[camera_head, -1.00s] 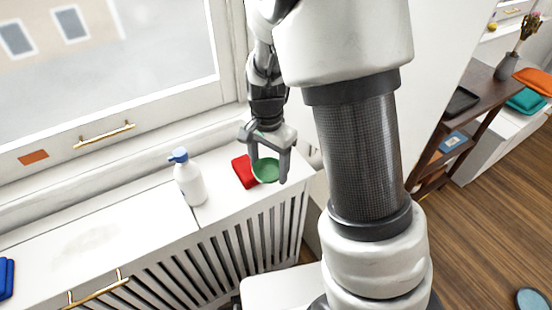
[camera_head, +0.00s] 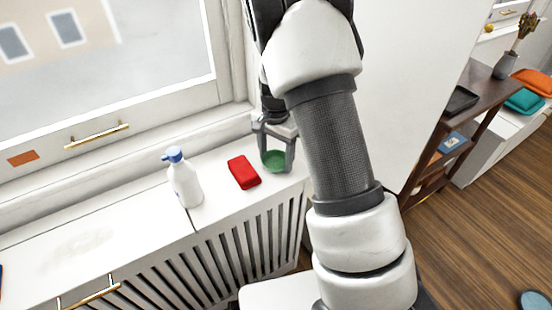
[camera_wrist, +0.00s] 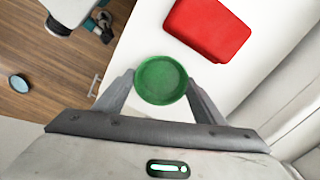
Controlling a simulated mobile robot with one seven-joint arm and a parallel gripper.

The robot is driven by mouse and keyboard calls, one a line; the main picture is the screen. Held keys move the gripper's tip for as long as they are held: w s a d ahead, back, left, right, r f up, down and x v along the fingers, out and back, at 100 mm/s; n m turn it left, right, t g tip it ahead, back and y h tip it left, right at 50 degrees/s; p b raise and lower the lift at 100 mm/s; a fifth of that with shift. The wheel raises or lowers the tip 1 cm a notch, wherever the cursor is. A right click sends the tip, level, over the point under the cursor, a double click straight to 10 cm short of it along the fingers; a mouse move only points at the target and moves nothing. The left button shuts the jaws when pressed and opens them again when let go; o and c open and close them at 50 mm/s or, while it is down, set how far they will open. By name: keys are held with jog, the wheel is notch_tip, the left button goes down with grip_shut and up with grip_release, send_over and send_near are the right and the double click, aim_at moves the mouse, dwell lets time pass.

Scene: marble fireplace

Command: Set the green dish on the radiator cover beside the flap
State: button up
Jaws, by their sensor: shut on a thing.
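The small round green dish (camera_head: 275,161) is between the fingers of my gripper (camera_head: 277,158), over the right end of the white radiator cover (camera_head: 135,225). In the wrist view the dish (camera_wrist: 161,79) sits level between both fingertips (camera_wrist: 160,84), which grip its sides. I cannot tell whether it touches the cover. The left section of the cover, beyond a dark seam, looks like the flap (camera_head: 70,258); a brass handle (camera_head: 90,294) is at its front edge.
A red block-like item (camera_head: 243,172) lies just left of the dish; it also shows in the wrist view (camera_wrist: 210,27). A white bottle with a blue top (camera_head: 184,180) stands near the seam. The window sill runs behind. Bare cover lies between bottle and red item.

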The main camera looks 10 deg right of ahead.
jog(key=shift+w+d+f, duration=0.1)
jog(key=shift+w, duration=0.05)
jog(key=shift+f, duration=0.15)
jog(key=o, duration=1.1)
